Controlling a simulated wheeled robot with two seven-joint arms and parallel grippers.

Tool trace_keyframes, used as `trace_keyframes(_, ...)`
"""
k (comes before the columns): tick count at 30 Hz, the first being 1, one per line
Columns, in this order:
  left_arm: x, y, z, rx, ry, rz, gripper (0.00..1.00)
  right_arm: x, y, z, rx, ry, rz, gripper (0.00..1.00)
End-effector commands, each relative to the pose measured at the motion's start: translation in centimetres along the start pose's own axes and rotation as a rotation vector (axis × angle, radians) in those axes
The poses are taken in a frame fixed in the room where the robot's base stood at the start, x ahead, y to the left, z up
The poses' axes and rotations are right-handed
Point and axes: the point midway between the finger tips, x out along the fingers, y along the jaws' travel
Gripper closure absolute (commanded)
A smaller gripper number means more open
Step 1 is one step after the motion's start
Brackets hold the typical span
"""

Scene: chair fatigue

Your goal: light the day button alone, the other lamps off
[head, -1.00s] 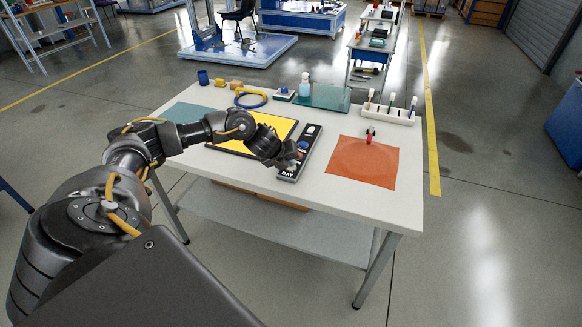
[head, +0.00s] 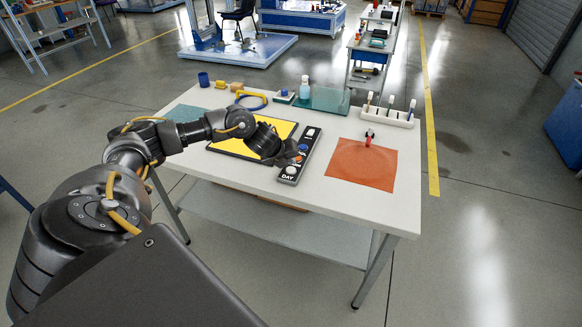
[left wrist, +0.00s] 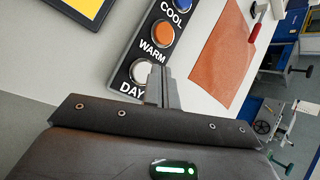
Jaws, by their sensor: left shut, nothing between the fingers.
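A dark button panel (head: 306,157) lies on the white table, tilted away from me. The white day button (head: 291,170) is at its near end; it also shows in the left wrist view (left wrist: 141,70). The orange warm button (left wrist: 163,33) and the blue cool button (left wrist: 181,6) follow along the panel. I cannot tell surely which lamps are lit. My left gripper (head: 292,161) is shut and empty at the panel's left side. In the left wrist view its fingertips (left wrist: 161,86) are beside the day button, partly covering its right edge; contact is unclear. My right gripper is not in view.
A yellow board with a dark frame (head: 228,144) lies left of the panel under my arm. An orange mat (head: 361,165) with a small red item (head: 369,138) is to the right. A white rack (head: 388,117) and a clear bottle (head: 305,86) stand at the back.

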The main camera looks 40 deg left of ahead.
Motion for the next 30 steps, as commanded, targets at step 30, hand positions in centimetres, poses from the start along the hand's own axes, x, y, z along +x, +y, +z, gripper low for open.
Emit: trace_keyframes(30,-3.6,-2.1,1.7,-0.002,0.001,-0.003,1.0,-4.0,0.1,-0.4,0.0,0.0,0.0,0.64)
